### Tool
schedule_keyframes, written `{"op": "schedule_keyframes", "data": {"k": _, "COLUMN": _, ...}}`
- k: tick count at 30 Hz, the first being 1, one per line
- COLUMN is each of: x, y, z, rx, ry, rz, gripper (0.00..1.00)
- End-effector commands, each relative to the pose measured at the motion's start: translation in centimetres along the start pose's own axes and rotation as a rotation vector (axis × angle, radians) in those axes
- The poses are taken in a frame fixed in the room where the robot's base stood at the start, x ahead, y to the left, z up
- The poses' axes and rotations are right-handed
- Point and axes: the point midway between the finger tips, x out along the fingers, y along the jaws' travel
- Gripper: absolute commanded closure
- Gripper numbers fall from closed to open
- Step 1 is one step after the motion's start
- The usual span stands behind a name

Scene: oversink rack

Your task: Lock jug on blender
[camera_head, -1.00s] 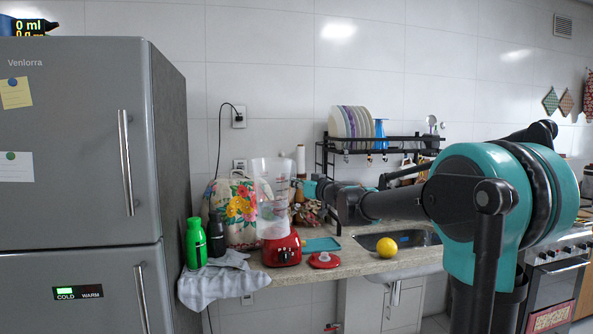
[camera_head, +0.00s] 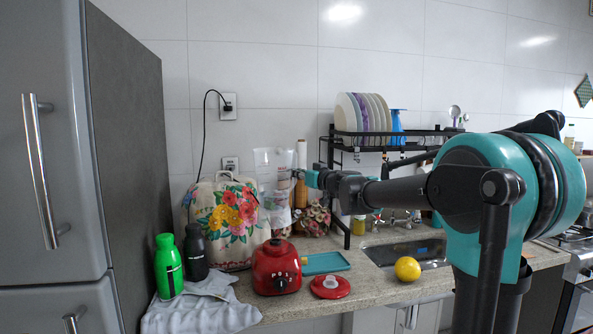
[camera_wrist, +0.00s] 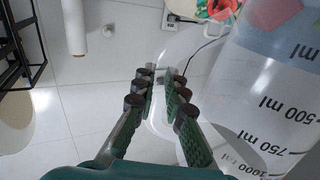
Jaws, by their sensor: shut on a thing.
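The clear measuring jug (camera_head: 272,180) is upright at the end of my arm, above or behind the red blender base (camera_head: 277,270). I cannot tell whether they touch. My gripper (camera_head: 308,179) is at the jug's right side and shut on it. In the wrist view my gripper's green-padded fingers (camera_wrist: 163,82) lie beside the jug (camera_wrist: 265,100), whose ml marks show at the right. The gripped part does not show clearly there. The blender base stands on the counter with its dial facing me. A red lid (camera_head: 330,287) lies to its right.
A floral cover (camera_head: 222,235) stands behind the base. Green (camera_head: 167,268) and dark (camera_head: 196,252) bottles and a cloth (camera_head: 200,312) are at left.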

Motion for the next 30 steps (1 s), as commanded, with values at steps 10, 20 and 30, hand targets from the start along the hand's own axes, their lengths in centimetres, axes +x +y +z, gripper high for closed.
{"op": "schedule_keyframes", "data": {"k": 10, "x": 0.0, "y": 0.0, "z": 0.0, "rx": 0.001, "ry": 0.0, "rz": 0.0, "gripper": 1.0}}
{"op": "schedule_keyframes", "data": {"k": 20, "x": -0.2, "y": 0.1, "z": 1.1, "rx": 0.006, "ry": -0.001, "rz": -0.005, "gripper": 1.0}}
{"op": "schedule_keyframes", "data": {"k": 30, "x": -0.2, "y": 0.2, "z": 4.2, "rx": 0.006, "ry": -0.001, "rz": -0.005, "gripper": 1.0}}
